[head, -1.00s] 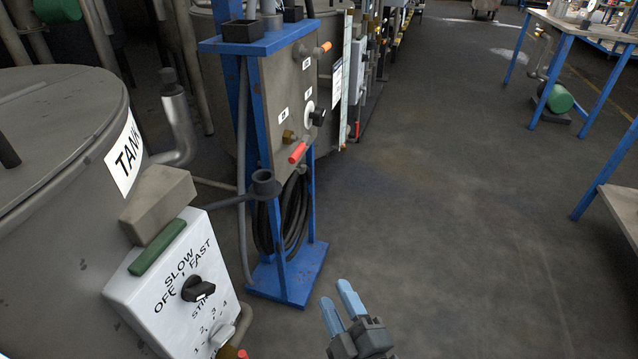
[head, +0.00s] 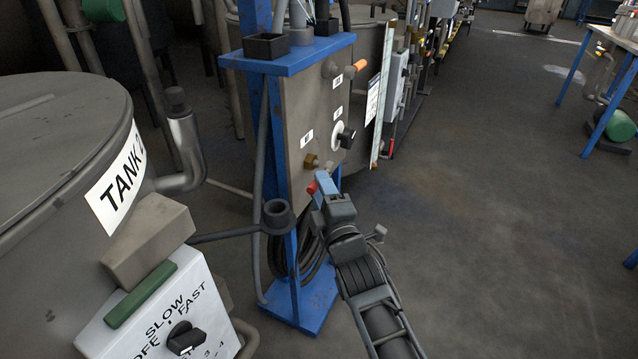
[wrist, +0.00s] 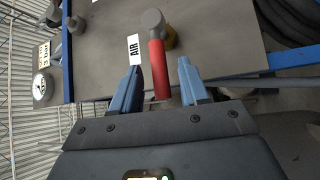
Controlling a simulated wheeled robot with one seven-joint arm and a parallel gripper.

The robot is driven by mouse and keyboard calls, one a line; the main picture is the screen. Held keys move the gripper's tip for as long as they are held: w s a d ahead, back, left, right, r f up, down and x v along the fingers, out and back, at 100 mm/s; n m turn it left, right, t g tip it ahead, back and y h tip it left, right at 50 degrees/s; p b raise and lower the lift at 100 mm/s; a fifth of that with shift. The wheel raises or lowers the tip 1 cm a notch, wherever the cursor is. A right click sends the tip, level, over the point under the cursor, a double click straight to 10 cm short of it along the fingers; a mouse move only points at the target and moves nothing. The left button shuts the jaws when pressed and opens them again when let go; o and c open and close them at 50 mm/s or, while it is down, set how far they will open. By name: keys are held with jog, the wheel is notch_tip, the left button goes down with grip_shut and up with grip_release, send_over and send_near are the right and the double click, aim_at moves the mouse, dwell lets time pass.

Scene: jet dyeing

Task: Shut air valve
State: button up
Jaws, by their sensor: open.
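The air valve has a red lever handle (wrist: 158,70) on a brass body (wrist: 169,38), beside a white AIR label (wrist: 134,49) on the grey panel. In the wrist view my gripper (wrist: 159,82) is open, its blue fingers on either side of the red handle, with gaps showing on both sides. In the head view my gripper (head: 323,187) is at the panel's lower right corner. The red handle tip (head: 311,188) shows just left of the fingers; most of the handle is hidden behind them. The brass body (head: 310,161) shows above.
A grey cup-shaped holder (head: 277,214) juts out at left, near the tank (head: 55,170).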

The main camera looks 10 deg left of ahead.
jog(key=shift+x, duration=1.35)
grip_shut()
